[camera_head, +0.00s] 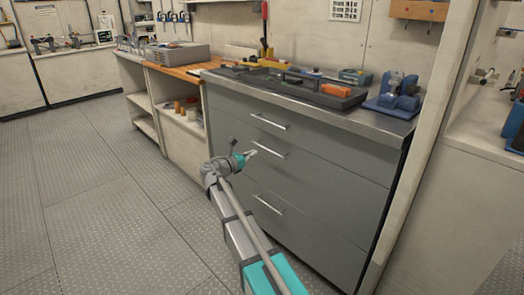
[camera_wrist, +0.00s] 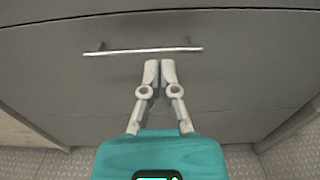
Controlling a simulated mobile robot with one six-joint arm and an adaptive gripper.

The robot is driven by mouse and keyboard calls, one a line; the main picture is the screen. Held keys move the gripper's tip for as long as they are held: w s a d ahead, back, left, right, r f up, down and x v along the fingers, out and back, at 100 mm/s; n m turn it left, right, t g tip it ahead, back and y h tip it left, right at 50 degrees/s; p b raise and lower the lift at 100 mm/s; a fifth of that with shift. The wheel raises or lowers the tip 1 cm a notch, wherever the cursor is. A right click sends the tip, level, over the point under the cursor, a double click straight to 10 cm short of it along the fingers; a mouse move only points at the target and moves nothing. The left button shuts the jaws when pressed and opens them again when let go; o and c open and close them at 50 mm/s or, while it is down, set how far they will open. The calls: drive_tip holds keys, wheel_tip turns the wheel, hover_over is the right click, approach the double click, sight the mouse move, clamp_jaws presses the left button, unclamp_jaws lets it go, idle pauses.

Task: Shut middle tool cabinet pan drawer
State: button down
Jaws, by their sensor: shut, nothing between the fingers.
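The grey tool cabinet (camera_head: 325,165) has three stacked drawer fronts, each with a bar handle. The middle drawer (camera_head: 325,182) has its handle (camera_head: 268,149) just right of my gripper (camera_head: 252,154). No clear gap shows around this drawer; I cannot tell whether it stands slightly out. My gripper is shut and empty, its fingertips close to the middle drawer front. In the wrist view, the two fingers (camera_wrist: 160,70) are together below a bar handle (camera_wrist: 143,51) on a grey drawer front (camera_wrist: 230,75). Contact with the front cannot be told.
The cabinet top holds a dark tool tray (camera_head: 342,97) and a blue vise (camera_head: 395,92). The lower drawer handle (camera_head: 267,203) is beside my arm. An open shelf unit (camera_head: 180,130) stands to the left. The tread-plate floor (camera_head: 100,190) at left is clear.

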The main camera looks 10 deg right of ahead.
drive_tip(key=shift+v, duration=2.55)
drive_tip(key=s+d+f+m+g+y+p, duration=0.1)
drive_tip(key=s+d+f+m+g+y, duration=0.2)
drive_tip(key=s+d+f+m, duration=0.25)
drive_tip(key=s+d+f+m+g+y, duration=0.2)
drive_tip(key=s+f+m+g+y, duration=0.1)
drive_tip(key=s+f+m, duration=0.4)
drive_tip(key=s+a+f+m+g+y+p, duration=0.1)
drive_tip(key=s+a+f+m+y, duration=0.15)
drive_tip(key=s+m+y, duration=0.5)
drive_tip(key=s+a+f+m+g+y+p, duration=0.1)
drive_tip(key=s+a+m+g+y, duration=0.2)
drive_tip(key=s, duration=0.7)
wheel_tip(320, 180, up, 38)
drive_tip(key=t+p, duration=0.1)
drive_tip(key=p, duration=3.6)
drive_tip(key=shift+w+f+m+h, duration=0.25)
drive_tip(key=shift+m+h, duration=0.1)
drive_tip(key=shift+m, duration=0.05)
